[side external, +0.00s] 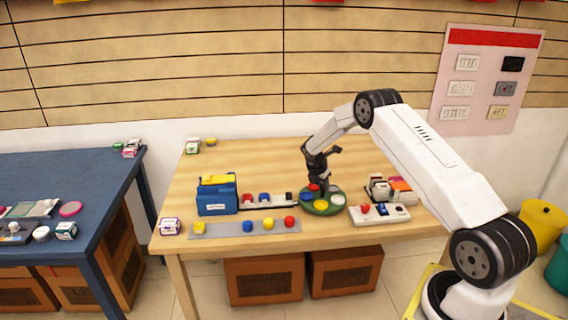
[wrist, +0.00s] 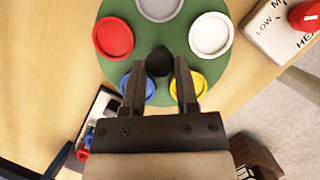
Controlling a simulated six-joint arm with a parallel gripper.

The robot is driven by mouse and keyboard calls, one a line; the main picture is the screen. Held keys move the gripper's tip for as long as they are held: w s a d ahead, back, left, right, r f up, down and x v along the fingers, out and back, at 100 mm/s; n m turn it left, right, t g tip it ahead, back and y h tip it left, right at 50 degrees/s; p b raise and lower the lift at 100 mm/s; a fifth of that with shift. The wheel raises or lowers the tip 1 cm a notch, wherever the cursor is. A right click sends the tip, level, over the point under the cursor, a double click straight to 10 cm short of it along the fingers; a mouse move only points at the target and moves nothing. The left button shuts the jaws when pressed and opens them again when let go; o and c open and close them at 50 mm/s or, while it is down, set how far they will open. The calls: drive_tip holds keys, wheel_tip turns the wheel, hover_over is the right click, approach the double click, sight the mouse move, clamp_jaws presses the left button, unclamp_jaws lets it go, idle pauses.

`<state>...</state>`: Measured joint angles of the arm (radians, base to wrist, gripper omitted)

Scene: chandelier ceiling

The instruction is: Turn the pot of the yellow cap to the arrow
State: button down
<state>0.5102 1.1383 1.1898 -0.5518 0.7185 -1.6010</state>
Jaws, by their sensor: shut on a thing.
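A round green turntable (side external: 309,212) stands on the wooden table under my gripper (side external: 320,183). In the wrist view the green disc (wrist: 158,30) carries a red pot (wrist: 113,37), a grey pot (wrist: 159,6), a white pot (wrist: 211,35), a blue pot (wrist: 147,86) and a yellow pot (wrist: 188,86). A black knob (wrist: 159,61) stands at its middle. My gripper (wrist: 159,68) is shut on this knob, with a finger on each side. The fingers partly cover the blue and yellow pots, which lie nearest the gripper body. I cannot make out an arrow.
A white switch box (side external: 380,215) with a red knob stands right of the turntable. A grey strip (side external: 258,228) with coloured buttons and a blue box (side external: 216,200) lie to the left. The back of the table is mostly clear.

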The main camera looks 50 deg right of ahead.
drive_tip(key=shift+m, duration=0.4)
drive_tip(key=m+g, duration=0.1)
drive_tip(key=m, duration=0.2)
drive_tip(key=m+g, duration=0.1)
drive_tip(key=m, duration=0.1)
drive_tip(key=shift+w+d+m+y, duration=0.1)
drive_tip(key=shift+w+m+y, duration=0.1)
drive_tip(key=shift+m+y, duration=0.2)
drive_tip(key=m+g, duration=0.1)
drive_tip(key=m, duration=0.1)
drive_tip(key=m+y, duration=0.1)
drive_tip(key=m, duration=0.2)
drive_tip(key=shift+w+d+g+y, duration=0.1)
drive_tip(key=shift+d+g+y, duration=0.05)
drive_tip(key=shift+g+y, duration=0.2)
drive_tip(key=shift+m, duration=0.7)
